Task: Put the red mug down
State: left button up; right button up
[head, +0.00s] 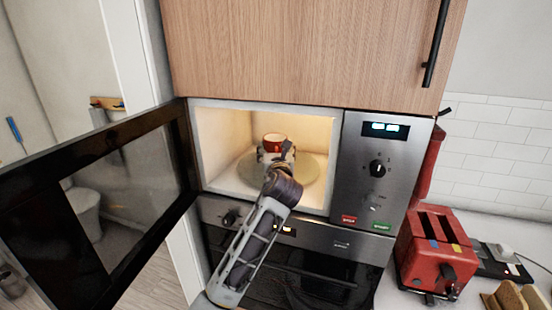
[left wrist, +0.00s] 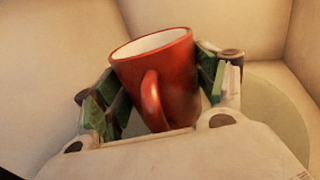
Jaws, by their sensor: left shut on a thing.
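The red mug (head: 276,142) is inside the lit microwave, over the round turntable (head: 312,177). My left arm reaches in through the open front, and my left gripper (head: 274,154) is shut on the mug. In the left wrist view the mug (left wrist: 172,80) sits between the green-padded fingers of my left gripper (left wrist: 160,88), with its handle toward the camera and its white inside showing. It looks a little tilted in that view. The gripper hides the mug's base, so I cannot tell whether it touches the turntable. My right gripper is not in view.
The microwave door (head: 110,195) stands open to the left. The control panel (head: 378,172) is right of the opening, with an oven (head: 300,265) below. A red toaster (head: 436,250) stands on the counter at right. Cavity walls are close around my gripper.

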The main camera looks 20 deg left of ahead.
pick_arm(q)
jog(key=shift+f, duration=0.85)
jog(key=shift+w+f, duration=0.2)
jog(key=shift+f, duration=0.3)
jog(key=shift+p, duration=0.3)
jog(key=o, duration=1.2)
jog(key=shift+f, duration=0.15)
jog(key=shift+s, duration=0.1)
jog(key=shift+b+v, duration=0.9)
jog(key=shift+v, duration=5.05)
